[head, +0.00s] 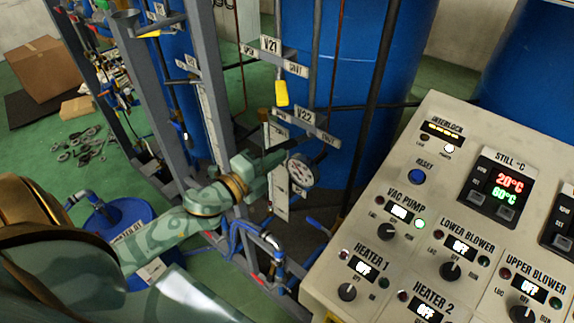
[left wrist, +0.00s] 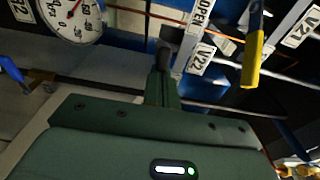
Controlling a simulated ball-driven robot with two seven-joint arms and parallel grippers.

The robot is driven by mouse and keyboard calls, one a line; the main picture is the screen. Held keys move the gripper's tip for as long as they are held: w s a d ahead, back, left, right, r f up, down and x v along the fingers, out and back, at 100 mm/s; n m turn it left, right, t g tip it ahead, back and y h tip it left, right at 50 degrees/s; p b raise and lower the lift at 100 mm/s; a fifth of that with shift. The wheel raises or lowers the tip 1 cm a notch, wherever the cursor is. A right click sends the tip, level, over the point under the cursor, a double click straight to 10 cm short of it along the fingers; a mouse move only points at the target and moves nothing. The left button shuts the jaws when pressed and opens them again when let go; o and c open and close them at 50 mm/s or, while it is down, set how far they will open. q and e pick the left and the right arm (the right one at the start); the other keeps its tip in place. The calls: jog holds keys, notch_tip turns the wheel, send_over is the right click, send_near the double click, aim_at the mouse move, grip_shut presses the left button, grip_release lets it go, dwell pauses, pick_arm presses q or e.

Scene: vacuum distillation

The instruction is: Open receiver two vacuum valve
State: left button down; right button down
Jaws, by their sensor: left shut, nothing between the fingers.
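The V22 tag (head: 307,117) marks a valve plate on the pipework in the middle of the head view. It also shows in the left wrist view (left wrist: 202,58), beside an OPEN tag (left wrist: 203,14). My left gripper (head: 284,158) is shut and empty, just below the V22 plate and close to a round pressure gauge (head: 301,171). In the left wrist view its closed fingers (left wrist: 164,58) point at the V22 plate. I cannot make out the V22 handle clearly, nor whether the fingers touch it. My right gripper is not in view.
Above V22, the V21 valve (head: 270,45) has a yellow handle (head: 281,93) hanging down. Vertical pipes and a grey frame (head: 205,80) crowd the arm. A control panel (head: 420,200) stands at right, and a blue drum (head: 118,218) at lower left.

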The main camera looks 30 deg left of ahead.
aim_at(267, 151)
pick_arm(q)
jog(key=a+m+g+h+b, duration=0.1)
jog(key=h, duration=0.1)
jog(key=w+a+m+h, duration=0.1)
jog(key=a+h, duration=0.1)
jog(key=shift+f+m+g+b, duration=0.15)
jog(key=shift+m+g+b, duration=0.2)
jog(key=shift+m+g, duration=0.05)
jog(key=shift+w+a, duration=0.3)
jog(key=shift+a, duration=0.1)
jog(key=shift+a+b, duration=0.15)
jog(key=shift+b, duration=0.15)
